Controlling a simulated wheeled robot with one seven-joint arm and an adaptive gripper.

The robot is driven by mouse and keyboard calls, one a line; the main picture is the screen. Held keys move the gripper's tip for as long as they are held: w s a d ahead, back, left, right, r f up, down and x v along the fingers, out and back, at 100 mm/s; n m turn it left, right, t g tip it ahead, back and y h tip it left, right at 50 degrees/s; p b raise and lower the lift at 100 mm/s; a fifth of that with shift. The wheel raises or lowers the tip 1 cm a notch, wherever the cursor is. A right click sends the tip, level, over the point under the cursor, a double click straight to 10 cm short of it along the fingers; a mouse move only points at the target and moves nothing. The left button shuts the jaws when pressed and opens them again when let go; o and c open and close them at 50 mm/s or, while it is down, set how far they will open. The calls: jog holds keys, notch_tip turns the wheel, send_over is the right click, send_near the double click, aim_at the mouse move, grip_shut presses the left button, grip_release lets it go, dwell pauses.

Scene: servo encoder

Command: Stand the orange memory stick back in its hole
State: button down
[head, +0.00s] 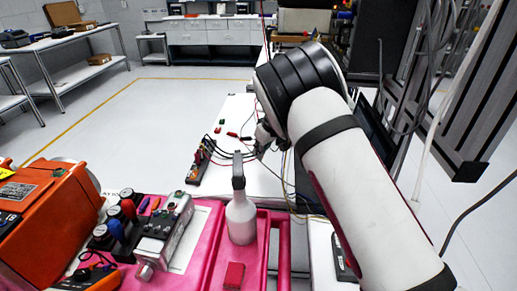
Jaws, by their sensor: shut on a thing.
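My gripper (264,136) is small and dark at the end of my arm, over the right part of the white bench (236,108). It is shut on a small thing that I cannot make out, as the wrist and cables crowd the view. I cannot pick out the orange memory stick or its hole for certain. Small red pieces (232,134) and a green piece (221,121) lie on the bench left of my gripper.
A black and red device (199,163) with cables lies on the bench. A white spray bottle (241,220) stands on the pink cart (207,268), near a red block (234,275) and a metal unit (163,235). An orange machine (55,215) is at left. Loose cables hang at right.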

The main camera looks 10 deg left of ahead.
jog(key=w, duration=0.2)
jog(key=w+a+b, duration=0.1)
jog(key=w, duration=0.1)
jog(key=w+a, duration=0.1)
jog(key=w, duration=0.2)
jog(key=shift+f+b, duration=0.35)
jog(key=shift+f, duration=0.05)
jog(key=shift+f+p, duration=0.4)
jog(key=shift+f, duration=1.3)
jog(key=shift+f, duration=0.1)
jog(key=c, duration=1.9)
grip_release()
jog(key=shift+c, duration=0.2)
jog(key=shift+o, duration=1.1)
jog(key=v, duration=0.7)
jog(key=shift+d+r, duration=0.15)
jog(key=shift+r, duration=0.2)
jog(key=shift+s, duration=0.1)
